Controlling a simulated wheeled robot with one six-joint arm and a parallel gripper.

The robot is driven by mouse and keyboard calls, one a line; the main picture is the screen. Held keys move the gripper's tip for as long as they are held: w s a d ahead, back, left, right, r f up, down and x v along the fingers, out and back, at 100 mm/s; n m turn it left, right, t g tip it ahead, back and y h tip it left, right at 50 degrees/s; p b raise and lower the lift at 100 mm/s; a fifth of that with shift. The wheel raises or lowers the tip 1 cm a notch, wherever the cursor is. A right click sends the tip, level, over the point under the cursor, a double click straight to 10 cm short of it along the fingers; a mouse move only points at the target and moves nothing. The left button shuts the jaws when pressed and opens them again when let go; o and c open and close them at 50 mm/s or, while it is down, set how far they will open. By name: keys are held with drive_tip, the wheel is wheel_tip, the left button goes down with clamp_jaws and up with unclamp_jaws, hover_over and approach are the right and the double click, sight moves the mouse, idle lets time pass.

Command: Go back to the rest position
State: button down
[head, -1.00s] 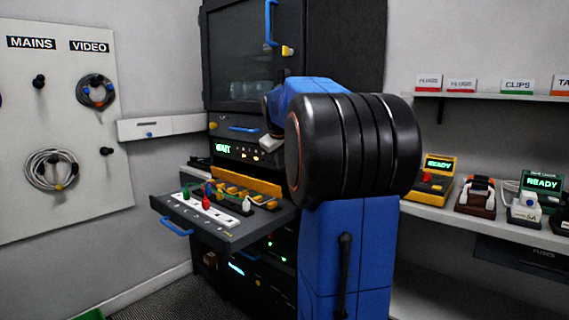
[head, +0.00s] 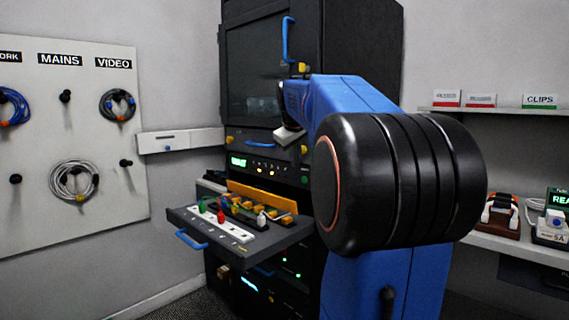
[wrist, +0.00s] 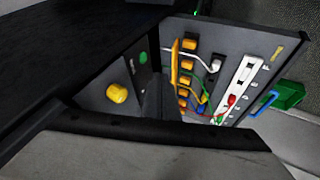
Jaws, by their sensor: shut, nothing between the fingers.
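My gripper (head: 288,136) is partly in view at the end of my blue and black arm, in front of the dark rack cabinet (head: 262,85). It is shut and holds nothing. It is above the pulled-out drawer (head: 262,240), apart from it. The drawer carries a white socket strip (head: 222,222) with green and red plugs, and a row of orange blocks behind. The wrist view looks down on the same drawer (wrist: 225,75), its strip (wrist: 240,85) and a yellow knob (wrist: 117,93). My arm hides part of the rack's right side.
A pegboard (head: 120,175) with coiled cables (head: 73,181) hangs at left, near a white wall box (head: 180,140). At right, a shelf (head: 500,110) holds label cards above a counter (head: 500,243) with devices. The drawer's blue handle (head: 190,238) juts out.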

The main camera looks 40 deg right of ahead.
drive_tip(key=s+a+f+y, duration=0.1)
drive_tip(key=s+a+f, duration=0.15)
drive_tip(key=a, duration=0.45)
drive_tip(key=s+a+f, duration=0.1)
drive_tip(key=a+f, duration=0.2)
drive_tip(key=a, duration=0.3)
drive_tip(key=s+a+f+y, duration=0.4)
drive_tip(key=s+a+f, duration=1.8)
drive_tip(key=a+f, duration=0.2)
drive_tip(key=shift+s+f, duration=0.25)
drive_tip(key=shift+f, duration=0.55)
